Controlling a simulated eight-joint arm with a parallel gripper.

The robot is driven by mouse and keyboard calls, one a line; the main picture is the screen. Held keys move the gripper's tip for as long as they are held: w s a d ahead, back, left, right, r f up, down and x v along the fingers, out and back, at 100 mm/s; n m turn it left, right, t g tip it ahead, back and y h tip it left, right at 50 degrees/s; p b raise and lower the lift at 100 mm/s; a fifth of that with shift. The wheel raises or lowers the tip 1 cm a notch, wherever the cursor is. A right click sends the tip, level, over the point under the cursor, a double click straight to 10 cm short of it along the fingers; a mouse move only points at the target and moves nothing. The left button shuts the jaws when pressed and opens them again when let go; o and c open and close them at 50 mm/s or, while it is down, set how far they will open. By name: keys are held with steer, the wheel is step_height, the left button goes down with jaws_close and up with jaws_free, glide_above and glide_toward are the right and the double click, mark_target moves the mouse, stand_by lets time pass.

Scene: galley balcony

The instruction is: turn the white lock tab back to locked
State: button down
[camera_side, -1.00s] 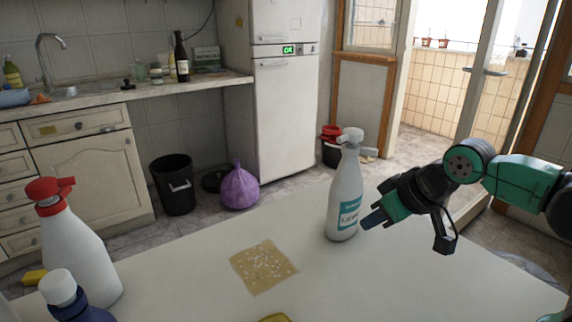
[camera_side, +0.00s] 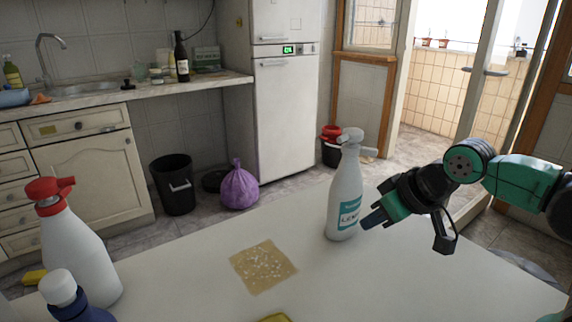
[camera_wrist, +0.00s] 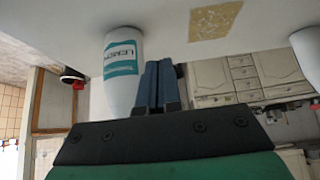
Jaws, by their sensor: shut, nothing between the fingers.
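A white spray bottle (camera_side: 345,195) with a white head and a teal label stands upright on the white table in the side view. Its lower body and label show upside down in the wrist view (camera_wrist: 122,60). The spray head is hidden there.
A tan speckled patch (camera_side: 263,266) lies on the white table (camera_side: 200,290). A white bottle with a red spray head (camera_side: 75,245) and a blue bottle with a white cap (camera_side: 68,297) stand at the left.

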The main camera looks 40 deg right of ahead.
stand_by(0.4)
step_height(320, 180, up, 16)
steer(key=f+m+g+h, duration=0.1)
steer(key=m+g+h, duration=0.3)
steer(key=m, duration=0.8)
glide_above(369, 151)
steer(key=d, duration=0.3)
steer(key=g, duration=0.1)
step_height(369, 151, down, 9)
steer(key=shift+w+a+y, duration=0.3)
steer(key=shift+a+y, duration=0.1)
steer(key=shift+a, duration=0.05)
